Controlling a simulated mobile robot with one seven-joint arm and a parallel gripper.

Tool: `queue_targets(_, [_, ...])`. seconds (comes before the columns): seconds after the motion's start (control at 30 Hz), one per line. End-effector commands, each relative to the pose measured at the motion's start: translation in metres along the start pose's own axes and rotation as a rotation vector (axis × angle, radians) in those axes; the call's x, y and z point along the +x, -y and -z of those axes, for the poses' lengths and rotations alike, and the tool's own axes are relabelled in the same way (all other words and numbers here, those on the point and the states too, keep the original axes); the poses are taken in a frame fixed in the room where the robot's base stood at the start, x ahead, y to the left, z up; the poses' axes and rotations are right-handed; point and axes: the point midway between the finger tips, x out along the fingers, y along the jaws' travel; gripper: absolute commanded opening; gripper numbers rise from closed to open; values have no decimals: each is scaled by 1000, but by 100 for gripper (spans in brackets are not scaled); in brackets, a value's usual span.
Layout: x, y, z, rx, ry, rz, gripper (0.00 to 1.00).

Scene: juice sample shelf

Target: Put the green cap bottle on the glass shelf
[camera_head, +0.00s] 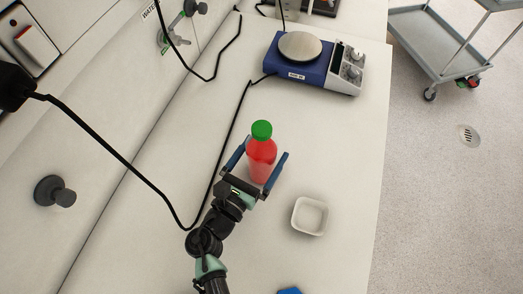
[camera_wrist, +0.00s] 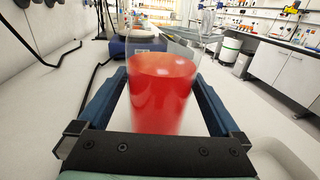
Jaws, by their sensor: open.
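The green cap bottle (camera_head: 262,150) stands upright on the white bench, with red juice in a clear body and a green cap. My gripper (camera_head: 263,163) is open, with one blue finger on each side of the bottle. In the wrist view the bottle (camera_wrist: 163,95) fills the space between the fingers of my gripper (camera_wrist: 160,100), and its cap is out of view. I cannot tell whether either finger touches it. No glass shelf can be made out clearly in either view.
A blue hotplate stirrer (camera_head: 315,62) stands at the far end of the bench. A small white dish (camera_head: 309,216) lies right of my gripper. A black cable (camera_head: 235,125) runs along the bench on the left. A grey cart (camera_head: 440,45) stands on the floor.

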Motion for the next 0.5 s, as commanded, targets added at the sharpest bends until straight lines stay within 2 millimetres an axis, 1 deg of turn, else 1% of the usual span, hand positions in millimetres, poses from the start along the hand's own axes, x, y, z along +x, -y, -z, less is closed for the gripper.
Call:
queue_targets(0.03, [9,-1,-4,0,1,1,100])
queue_targets(0.17, [22,0,-2,0,1,1,100])
queue_targets(0.43, [25,0,0,0,0,0,100])
queue_targets(0.47, [25,0,0,0,0,0,96])
queue_targets(0.5, [25,0,0,0,0,0,89])
